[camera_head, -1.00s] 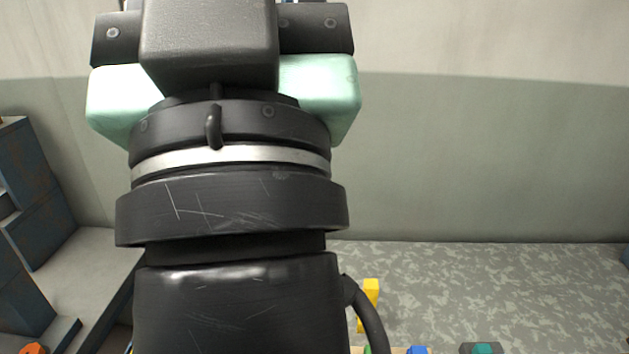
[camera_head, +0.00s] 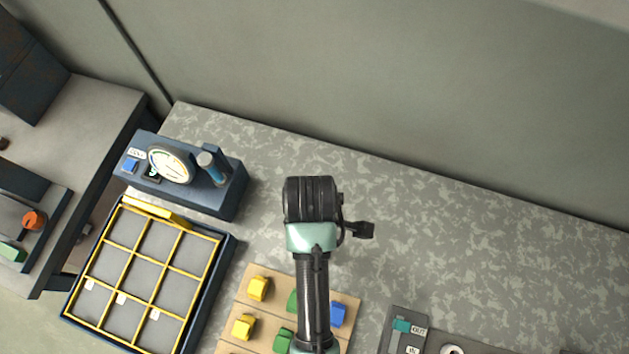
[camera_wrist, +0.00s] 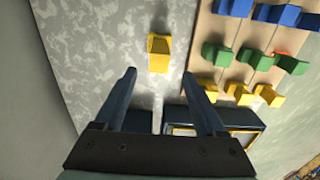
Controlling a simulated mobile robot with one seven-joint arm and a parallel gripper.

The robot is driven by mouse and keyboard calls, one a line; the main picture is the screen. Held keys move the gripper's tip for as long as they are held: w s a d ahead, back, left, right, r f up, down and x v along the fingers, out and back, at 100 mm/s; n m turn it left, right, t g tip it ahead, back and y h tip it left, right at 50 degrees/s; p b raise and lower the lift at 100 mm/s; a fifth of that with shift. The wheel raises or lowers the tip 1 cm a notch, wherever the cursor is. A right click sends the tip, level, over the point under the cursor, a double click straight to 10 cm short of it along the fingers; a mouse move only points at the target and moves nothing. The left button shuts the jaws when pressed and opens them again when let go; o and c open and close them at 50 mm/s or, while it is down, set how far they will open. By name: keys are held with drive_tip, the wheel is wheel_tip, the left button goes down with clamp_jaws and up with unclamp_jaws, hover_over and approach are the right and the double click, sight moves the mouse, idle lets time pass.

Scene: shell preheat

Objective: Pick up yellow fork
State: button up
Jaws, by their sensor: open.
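In the wrist view, a single yellow piece (camera_wrist: 158,52) lies apart from the others on the mottled grey counter. It is beyond my open gripper (camera_wrist: 159,74), roughly in line with the gap between the fingers. The gap holds nothing, and I cannot tell the height above the counter. I cannot make out clear fork prongs on this piece. More yellow pieces (camera_wrist: 238,93) sit along the edge of a tan board. Two yellow pieces (camera_head: 259,288) show on that board in the head view. My gripper and the lone yellow piece cannot be made out there.
The tan board (camera_head: 236,308) also holds green pieces (camera_wrist: 214,54) and blue pieces (camera_wrist: 285,16). A dark tray with yellow dividers (camera_head: 228,262) lies left of it. A blue box with a gauge (camera_head: 228,190) stands behind the tray. The counter at right rear (camera_head: 470,245) is clear.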

wheel_tip(320, 180, down, 6)
drive_tip(key=shift+s+a+r, duration=0.1)
drive_tip(key=shift+s, duration=0.05)
drive_tip(key=shift+w+d+f+p, duration=0.15)
drive_tip(key=shift+f+p, duration=0.15)
drive_tip(key=shift+f, duration=1.3)
drive_tip(key=shift+w+d+f+p, duration=0.15)
drive_tip(key=shift+f+p, duration=0.15)
drive_tip(key=shift+f, duration=1.25)
drive_tip(key=shift+s, duration=0.15)
clamp_jaws()
